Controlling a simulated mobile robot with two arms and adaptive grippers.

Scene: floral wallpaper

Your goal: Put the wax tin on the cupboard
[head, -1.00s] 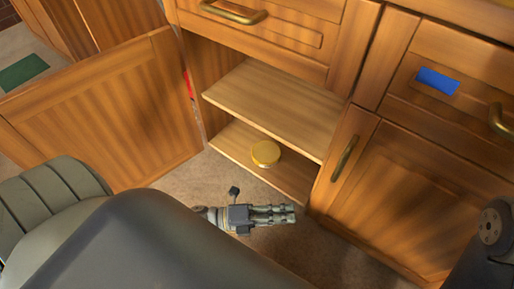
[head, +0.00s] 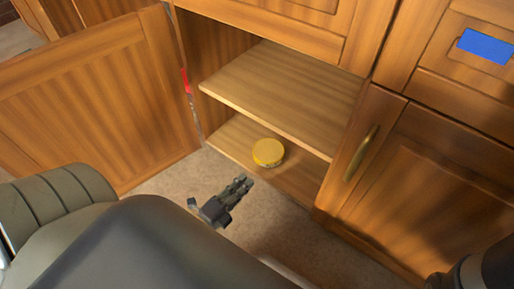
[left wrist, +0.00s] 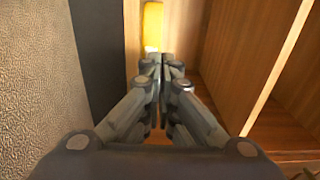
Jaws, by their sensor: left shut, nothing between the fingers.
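The wax tin, a round yellow tin (head: 268,152), sits on the bottom shelf of the open cupboard (head: 228,134), near its front edge. It also shows in the left wrist view (left wrist: 153,25), just beyond my fingertips. My left gripper (head: 245,181) is shut and empty, in front of the bottom shelf and a short way from the tin, its fingers pointing toward it. In the left wrist view the closed fingertips (left wrist: 162,62) overlap the tin's near end in the picture; I cannot tell whether they touch. My right gripper is not in view.
The cupboard's door (head: 95,100) stands open on the left. A middle shelf (head: 285,90) lies above the tin. A closed door with a brass handle (head: 361,152) is on the right, and a blue patch (head: 486,46) is on a drawer front. Carpet (head: 165,190) lies in front.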

